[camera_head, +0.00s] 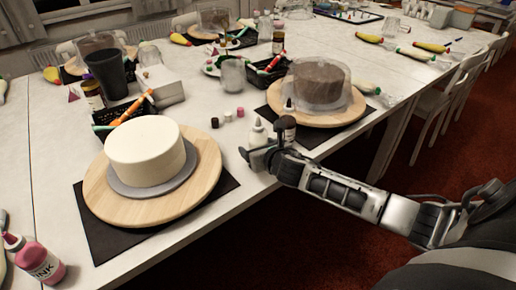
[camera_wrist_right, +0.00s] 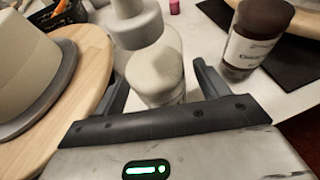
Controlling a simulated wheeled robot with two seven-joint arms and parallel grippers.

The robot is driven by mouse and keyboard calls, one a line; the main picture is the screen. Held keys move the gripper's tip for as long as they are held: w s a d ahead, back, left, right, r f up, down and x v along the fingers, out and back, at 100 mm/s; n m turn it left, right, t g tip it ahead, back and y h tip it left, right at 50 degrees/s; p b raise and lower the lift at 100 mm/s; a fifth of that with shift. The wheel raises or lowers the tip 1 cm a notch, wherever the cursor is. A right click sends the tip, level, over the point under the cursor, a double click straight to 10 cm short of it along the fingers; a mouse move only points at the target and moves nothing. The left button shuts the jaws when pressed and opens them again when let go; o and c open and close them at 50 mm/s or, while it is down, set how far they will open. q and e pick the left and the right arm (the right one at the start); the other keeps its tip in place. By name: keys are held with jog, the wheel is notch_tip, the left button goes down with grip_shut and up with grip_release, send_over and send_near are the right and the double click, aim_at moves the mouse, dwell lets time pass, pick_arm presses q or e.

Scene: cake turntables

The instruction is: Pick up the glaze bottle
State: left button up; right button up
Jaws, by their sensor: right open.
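A pale bottle with a stepped white top (camera_wrist_right: 155,70), which I take for the glaze bottle, stands upright between the fingers of my right gripper (camera_wrist_right: 162,85). In the head view this bottle (camera_head: 257,132) stands on the table between the two cake turntables, and my right gripper (camera_head: 258,153) is at its near side. The fingers are open on either side of it, not closed on it. Its label is not readable. A brown-capped bottle with a white label (camera_wrist_right: 252,40) stands just right of the right finger. My left gripper is not in view.
A white cake (camera_head: 146,152) stands on a wooden turntable (camera_head: 205,175) left of the gripper. A covered brown cake (camera_head: 318,82) sits on another turntable behind. Small colour pots (camera_head: 228,116) stand nearby. A pink bottle (camera_head: 36,262) is at the front left. The table edge is close.

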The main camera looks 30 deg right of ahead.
aim_at(262, 138)
jog(key=shift+w, duration=0.2)
jog(key=c, duration=0.8)
jog(key=shift+r, duration=0.5)
jog(key=r+p, duration=0.1)
jog(key=r, duration=0.2)
jog(key=shift+s, duration=0.2)
jog(key=s+a+r, duration=0.1)
jog(key=r, duration=0.1)
jog(key=s+a+r, duration=0.1)
jog(key=s+r, duration=0.1)
jog(key=s+r+p, duration=0.1)
jog(key=shift+s+a+r, duration=0.3)
jog(key=shift+a+r, duration=0.1)
jog(key=shift+o, duration=0.2)
jog(key=s+a+r, duration=0.3)
jog(key=s+a, duration=0.1)
jog(key=s, duration=0.3)
